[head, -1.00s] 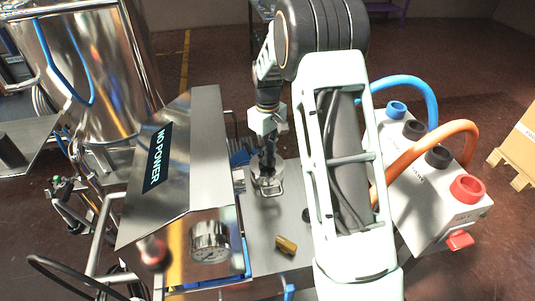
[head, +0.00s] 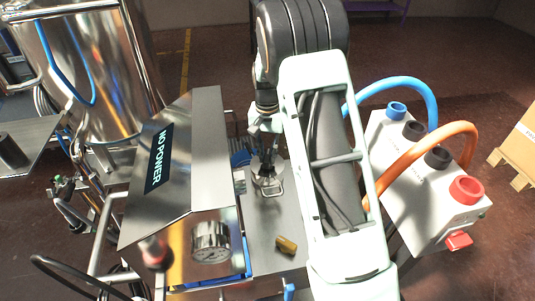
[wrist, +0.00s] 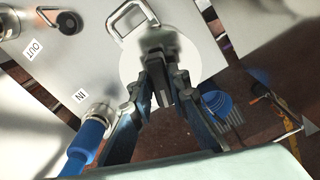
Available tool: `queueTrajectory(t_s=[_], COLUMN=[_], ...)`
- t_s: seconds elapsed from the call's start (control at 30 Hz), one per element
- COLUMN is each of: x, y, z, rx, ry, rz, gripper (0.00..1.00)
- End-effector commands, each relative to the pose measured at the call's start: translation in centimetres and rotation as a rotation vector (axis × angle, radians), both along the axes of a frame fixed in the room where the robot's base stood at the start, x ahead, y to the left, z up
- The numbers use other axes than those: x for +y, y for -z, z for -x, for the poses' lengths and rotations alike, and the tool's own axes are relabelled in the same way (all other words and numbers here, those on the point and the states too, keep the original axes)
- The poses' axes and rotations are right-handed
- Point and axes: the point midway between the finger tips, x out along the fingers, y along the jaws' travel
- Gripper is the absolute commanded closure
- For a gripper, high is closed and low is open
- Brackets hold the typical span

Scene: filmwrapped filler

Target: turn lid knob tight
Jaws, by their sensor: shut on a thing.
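The round metal lid (wrist: 130,65) sits on the grey plate, below the fingertips of my gripper (wrist: 162,72). In the head view the lid (head: 268,185) shows at the bottom of my gripper (head: 266,162), beside the steel cabinet. The two dark fingers are closed together over the lid's middle, shut on the lid knob. The knob itself is mostly hidden between the fingers. A bent metal handle (wrist: 120,17) stands out at the lid's edge.
A steel cabinet (head: 210,140) marked NO POWER stands close left. A white box (head: 425,185) with blue and orange hoses is right. A brass piece (head: 286,245) lies on the plate (head: 262,220). A blue hose (wrist: 82,145) joins the port marked IN.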

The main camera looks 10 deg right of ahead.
Motion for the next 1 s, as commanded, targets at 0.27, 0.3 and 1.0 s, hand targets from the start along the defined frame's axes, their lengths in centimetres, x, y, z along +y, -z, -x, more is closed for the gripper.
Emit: queueTrajectory(t_s=[0.27,0.3,1.0], x=[0.09,0.09,0.10], y=[-0.13,-0.13,-0.07], z=[-0.09,-0.10,-0.13], rx=[-0.002,-0.002,-0.003], ry=[0.225,0.253,0.441], rz=[0.000,0.000,-0.001], gripper=[1.00,1.00,1.00])
